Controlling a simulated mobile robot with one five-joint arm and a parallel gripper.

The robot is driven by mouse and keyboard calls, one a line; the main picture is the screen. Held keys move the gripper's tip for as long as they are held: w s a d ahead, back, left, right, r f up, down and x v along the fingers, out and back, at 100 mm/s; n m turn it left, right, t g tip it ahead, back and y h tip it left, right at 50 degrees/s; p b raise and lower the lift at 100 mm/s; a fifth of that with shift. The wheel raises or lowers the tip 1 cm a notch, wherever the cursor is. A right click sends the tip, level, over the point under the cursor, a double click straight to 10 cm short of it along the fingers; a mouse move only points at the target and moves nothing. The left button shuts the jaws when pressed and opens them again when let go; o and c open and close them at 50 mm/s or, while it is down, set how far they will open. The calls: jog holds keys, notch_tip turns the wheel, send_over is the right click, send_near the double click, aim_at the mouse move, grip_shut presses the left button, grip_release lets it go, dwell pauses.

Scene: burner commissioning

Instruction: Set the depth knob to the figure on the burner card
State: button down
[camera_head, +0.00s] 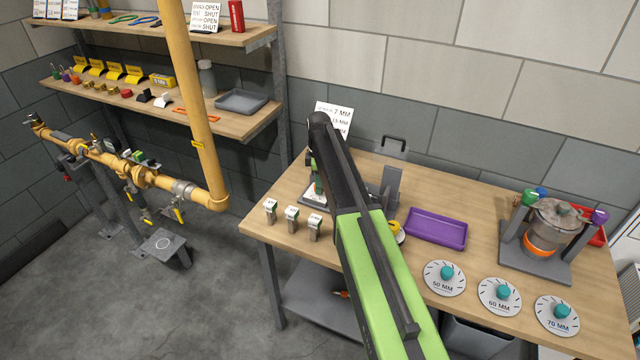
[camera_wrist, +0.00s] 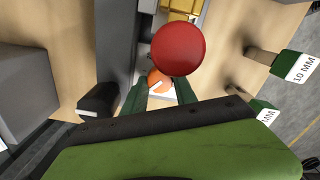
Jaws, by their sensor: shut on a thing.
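The card (camera_head: 334,108) stands at the back of the bench. It shows "7 MM" and a lower line that looks like "15 MM"; my arm hides part of it. My gripper (camera_head: 318,186) is low over a small dark stand (camera_head: 311,204), largely hidden by my arm. In the wrist view my gripper (camera_wrist: 160,92) has its green fingers on either side of an orange round piece (camera_wrist: 157,77) with a white mark, and is shut on it. It may be the depth knob; I cannot read its figure. A red disc (camera_wrist: 178,48) sits just beyond it and covers part of the view.
Several small gauge blocks (camera_head: 291,216) stand left of the stand; one reads "10 MM" (camera_wrist: 299,68). A purple tray (camera_head: 436,229), dials with teal knobs (camera_head: 500,295) and a pot on a stand (camera_head: 552,224) are to the right. A grey upright (camera_head: 391,188) is close beside my arm.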

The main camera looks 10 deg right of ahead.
jog(key=shift+m, duration=0.4)
jog(key=m, duration=0.4)
jog(key=shift+m, duration=0.3)
jog(key=shift+s+m, duration=0.1)
jog(key=shift+m, duration=2.1)
jog(key=c, duration=1.3)
grip_release()
jog(key=shift+o, duration=0.2)
